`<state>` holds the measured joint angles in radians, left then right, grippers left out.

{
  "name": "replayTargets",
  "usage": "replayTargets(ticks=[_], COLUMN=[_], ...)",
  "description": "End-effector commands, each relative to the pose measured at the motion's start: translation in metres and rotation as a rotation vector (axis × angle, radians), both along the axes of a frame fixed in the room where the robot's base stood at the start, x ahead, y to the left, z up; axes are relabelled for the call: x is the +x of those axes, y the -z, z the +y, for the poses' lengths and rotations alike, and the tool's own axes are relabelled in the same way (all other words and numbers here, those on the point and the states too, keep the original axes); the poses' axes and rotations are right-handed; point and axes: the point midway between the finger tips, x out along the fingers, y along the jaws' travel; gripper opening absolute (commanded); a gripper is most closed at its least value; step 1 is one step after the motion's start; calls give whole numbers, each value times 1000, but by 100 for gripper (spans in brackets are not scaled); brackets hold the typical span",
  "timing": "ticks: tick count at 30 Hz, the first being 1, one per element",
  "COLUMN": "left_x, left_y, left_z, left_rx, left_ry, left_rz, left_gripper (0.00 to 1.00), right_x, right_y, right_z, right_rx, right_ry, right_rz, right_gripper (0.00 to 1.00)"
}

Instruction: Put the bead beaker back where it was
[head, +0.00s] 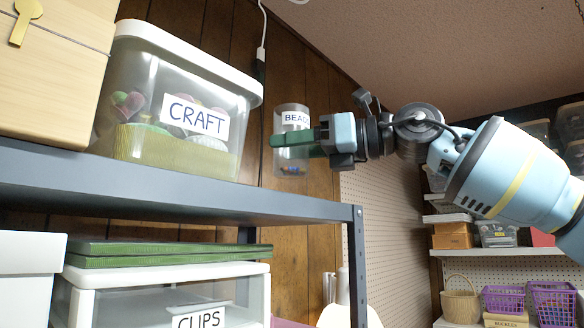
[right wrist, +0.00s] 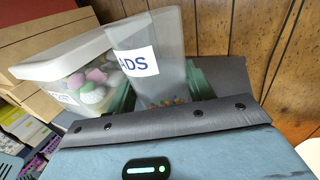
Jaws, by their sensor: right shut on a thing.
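The bead beaker (head: 291,116) is a clear, upright cylinder with a white "BEADS" label, partly covered by my gripper. A few coloured beads lie at its bottom. My right gripper (head: 292,141), with green fingers, is shut on the beaker in the head view. It holds the beaker in the air, above the level of the grey shelf (head: 200,192) and right of the craft bin. In the right wrist view the beaker (right wrist: 150,65) stands between the fingers, beads (right wrist: 165,102) low inside. My left gripper is not in view.
The lidded "CRAFT" bin (head: 150,80) stands on the shelf, with a wooden box (head: 55,70) left of it. A wood-panelled wall is behind. A "CLIPS" drawer box (head: 170,295) sits below.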

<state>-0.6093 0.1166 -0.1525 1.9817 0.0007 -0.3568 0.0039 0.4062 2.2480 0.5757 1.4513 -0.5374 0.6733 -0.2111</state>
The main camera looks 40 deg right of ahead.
Motion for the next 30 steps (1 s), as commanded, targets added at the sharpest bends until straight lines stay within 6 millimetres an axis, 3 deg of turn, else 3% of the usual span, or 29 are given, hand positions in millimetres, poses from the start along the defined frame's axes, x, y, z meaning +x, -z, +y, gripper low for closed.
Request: replayTargets(ticks=[2, 12, 26, 27, 30], left_x=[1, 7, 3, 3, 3], left_y=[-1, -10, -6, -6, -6], left_z=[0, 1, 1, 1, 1], left_rx=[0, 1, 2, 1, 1], left_ry=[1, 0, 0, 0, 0], left_rz=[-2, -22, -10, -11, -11], left_gripper=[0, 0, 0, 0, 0], right_x=[8, 5, 7, 7, 7], right_y=[1, 34, 41, 41, 40], right_z=[0, 0, 0, 0, 0], right_rx=[0, 0, 0, 0, 0], right_ry=[0, -1, 0, 0, 0], right_rz=[2, -1, 1, 1, 1], right_gripper=[28, 28, 28, 57, 70])
